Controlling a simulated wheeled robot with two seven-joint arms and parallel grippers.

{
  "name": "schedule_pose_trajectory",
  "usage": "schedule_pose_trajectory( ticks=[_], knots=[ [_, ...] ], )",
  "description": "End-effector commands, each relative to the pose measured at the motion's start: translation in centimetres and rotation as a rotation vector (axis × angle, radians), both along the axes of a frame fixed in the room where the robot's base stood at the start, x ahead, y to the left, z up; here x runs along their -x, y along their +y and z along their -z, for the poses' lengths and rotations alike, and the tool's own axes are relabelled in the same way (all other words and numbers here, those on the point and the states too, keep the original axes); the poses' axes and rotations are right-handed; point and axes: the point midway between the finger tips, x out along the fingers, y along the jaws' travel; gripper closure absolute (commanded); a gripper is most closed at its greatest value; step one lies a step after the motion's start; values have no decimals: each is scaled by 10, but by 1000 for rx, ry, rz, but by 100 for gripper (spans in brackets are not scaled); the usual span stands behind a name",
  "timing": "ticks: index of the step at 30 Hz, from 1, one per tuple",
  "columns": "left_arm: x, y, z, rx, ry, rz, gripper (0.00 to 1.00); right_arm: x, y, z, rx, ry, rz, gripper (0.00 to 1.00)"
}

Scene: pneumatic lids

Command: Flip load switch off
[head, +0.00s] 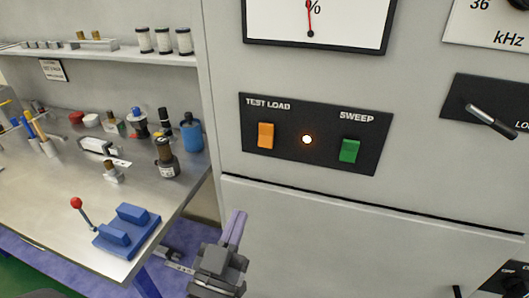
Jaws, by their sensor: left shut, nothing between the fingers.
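The load switch (266,135) is an orange rocker under the words "TEST LOAD" on a black panel (325,177) of the grey cabinet. Which way the rocker is tipped is hard to tell. A small round lamp (307,139) to its right glows. My left gripper (235,225) is below and a little left of the switch, apart from it, with its fingers pointing up. Its fingers are shut together and hold nothing. My right gripper does not show.
A green rocker (349,150) marked "SWEEP" sits right of the lamp. A lever handle (491,121) sticks out farther right. At left, a metal workbench (45,205) holds bottles, tools and a blue clamp (128,231) with a red-knobbed lever. The cabinet front around the switch is clear.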

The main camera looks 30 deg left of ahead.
Motion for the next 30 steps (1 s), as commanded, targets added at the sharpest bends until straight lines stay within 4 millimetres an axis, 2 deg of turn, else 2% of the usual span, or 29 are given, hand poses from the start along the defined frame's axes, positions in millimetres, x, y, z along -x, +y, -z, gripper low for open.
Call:
schedule_pose_trajectory(
  ticks=[1,3,15,20,30],
  knots=[
    [3,2,-13,-5,-32,-10,100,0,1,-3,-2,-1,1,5],
    [6,3,-23,-10,-58,-18,100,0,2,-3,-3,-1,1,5],
    [3,5,-28,-11,-68,-20,100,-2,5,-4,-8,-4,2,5],
    [-21,10,-42,-11,-72,-18,100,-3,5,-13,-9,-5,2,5],
    [-85,26,-71,-11,-67,-19,100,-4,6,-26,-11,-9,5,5]
  ],
)
